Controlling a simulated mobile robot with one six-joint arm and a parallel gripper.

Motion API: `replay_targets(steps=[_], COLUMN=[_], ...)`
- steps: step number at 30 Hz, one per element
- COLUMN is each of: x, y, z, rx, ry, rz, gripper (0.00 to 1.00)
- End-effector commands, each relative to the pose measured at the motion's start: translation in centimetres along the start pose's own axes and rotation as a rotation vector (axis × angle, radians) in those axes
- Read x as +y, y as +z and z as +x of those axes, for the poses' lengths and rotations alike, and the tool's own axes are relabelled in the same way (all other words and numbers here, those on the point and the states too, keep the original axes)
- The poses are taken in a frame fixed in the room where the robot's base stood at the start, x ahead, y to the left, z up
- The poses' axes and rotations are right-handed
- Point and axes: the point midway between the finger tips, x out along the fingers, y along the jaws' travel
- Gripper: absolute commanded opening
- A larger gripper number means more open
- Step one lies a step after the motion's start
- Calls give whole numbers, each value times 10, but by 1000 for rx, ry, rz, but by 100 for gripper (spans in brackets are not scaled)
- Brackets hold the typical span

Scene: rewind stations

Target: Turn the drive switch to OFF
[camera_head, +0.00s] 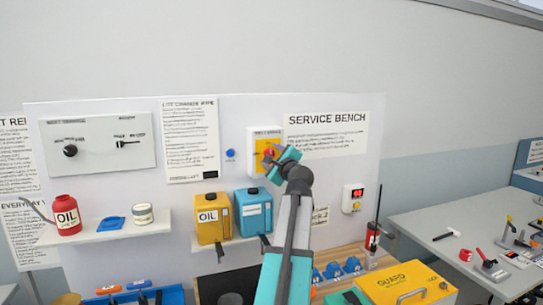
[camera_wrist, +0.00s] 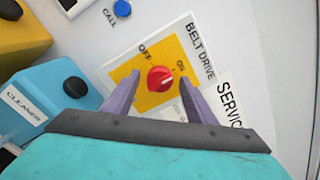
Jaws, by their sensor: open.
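The drive switch is a red knob (camera_wrist: 160,79) on a yellow plate within a white panel marked BELT DRIVE (camera_wrist: 200,50). OFF is printed at the plate's upper left and ON at its right. The knob's pale mark appears to point toward ON. In the wrist view my gripper (camera_wrist: 159,76) is open, with one purple finger on each side of the knob. I cannot tell whether the fingers touch it. In the head view my gripper (camera_head: 281,158) is at the yellow switch plate (camera_head: 261,158) and partly covers it.
A blue CALL button (camera_wrist: 122,8) sits beside the panel. A yellow oil can (camera_head: 212,219) and a blue cleaner can (camera_head: 254,212) stand on a shelf below. A yellow GUARD box (camera_head: 405,284) stands at lower right.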

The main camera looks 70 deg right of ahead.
Motion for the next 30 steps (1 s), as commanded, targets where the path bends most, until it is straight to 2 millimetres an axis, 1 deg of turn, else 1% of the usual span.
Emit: replay_targets(steps=[8,11,15,16,23,30], x=[0,0,1,1,1,3], y=[0,0,0,0,0,-1], z=[1,1,1,1,1,1], rx=[0,0,-1,-1,-1,-1], ry=[0,0,0,0,0,0], rz=[0,0,1,1,-10,-73], gripper=[51,36,12,9,10,10])
